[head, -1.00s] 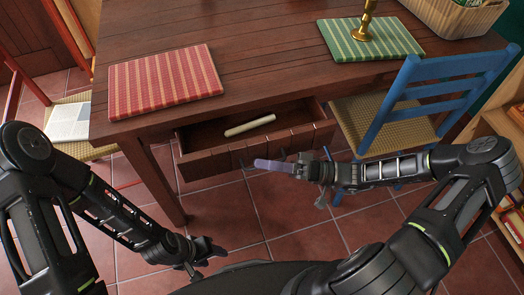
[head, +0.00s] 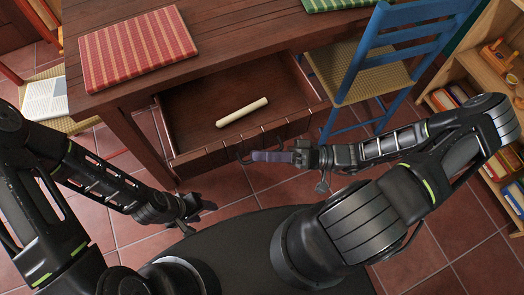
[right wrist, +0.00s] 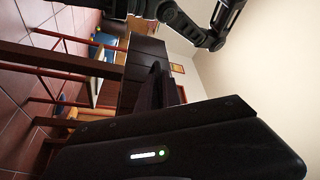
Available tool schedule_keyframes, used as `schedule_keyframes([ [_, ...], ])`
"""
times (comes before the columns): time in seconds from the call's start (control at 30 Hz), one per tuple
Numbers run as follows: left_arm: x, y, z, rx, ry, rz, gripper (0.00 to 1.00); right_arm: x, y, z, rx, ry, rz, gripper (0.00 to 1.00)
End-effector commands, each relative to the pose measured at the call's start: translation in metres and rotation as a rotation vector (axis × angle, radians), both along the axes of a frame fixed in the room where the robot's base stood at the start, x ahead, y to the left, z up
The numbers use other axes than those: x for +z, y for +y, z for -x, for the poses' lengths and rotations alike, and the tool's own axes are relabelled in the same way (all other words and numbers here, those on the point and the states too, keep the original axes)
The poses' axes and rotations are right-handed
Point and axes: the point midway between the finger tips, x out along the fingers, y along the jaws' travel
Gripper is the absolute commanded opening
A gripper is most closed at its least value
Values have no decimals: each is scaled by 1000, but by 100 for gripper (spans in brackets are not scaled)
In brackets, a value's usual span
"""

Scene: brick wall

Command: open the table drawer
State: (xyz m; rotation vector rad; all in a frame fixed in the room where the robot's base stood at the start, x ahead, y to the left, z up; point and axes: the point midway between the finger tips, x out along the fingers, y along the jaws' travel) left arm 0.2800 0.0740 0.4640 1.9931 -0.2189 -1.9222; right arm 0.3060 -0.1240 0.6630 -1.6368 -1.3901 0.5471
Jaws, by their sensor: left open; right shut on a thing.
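The table drawer (head: 192,112) is pulled well out of the dark wooden table (head: 232,38), and its inside shows in the head view. A pale rolling pin-like stick (head: 242,112) lies in it. My right gripper (head: 256,156) is at the middle of the drawer front, shut on the dark drawer handle (head: 241,157), which its fingers partly hide. My left gripper (head: 203,206) is open and empty, low over the floor in front of the table, apart from the drawer. The right wrist view is largely filled by a dark part of me, and the grip is not clear there.
A blue chair (head: 402,60) with a woven seat stands right of the drawer. A red striped mat (head: 136,46) and a green mat (head: 325,3) lie on the table. A bookshelf (head: 485,75) is at the right. Tiled floor is free below the drawer.

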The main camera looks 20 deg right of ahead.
Motion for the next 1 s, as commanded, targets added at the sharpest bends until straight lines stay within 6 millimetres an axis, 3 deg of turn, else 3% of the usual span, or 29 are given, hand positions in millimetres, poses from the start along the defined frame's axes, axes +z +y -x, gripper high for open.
schedule_keyframes([
  [0.13,0,0,0,0,0,0,51,-1,0,0,-1,1,2,18],
  [0.47,0,0,0,0,0,0,51,-2,-4,0,-2,0,3,18],
  [1.0,-5,0,0,0,0,0,51,-17,-71,20,-2,0,3,18],
])
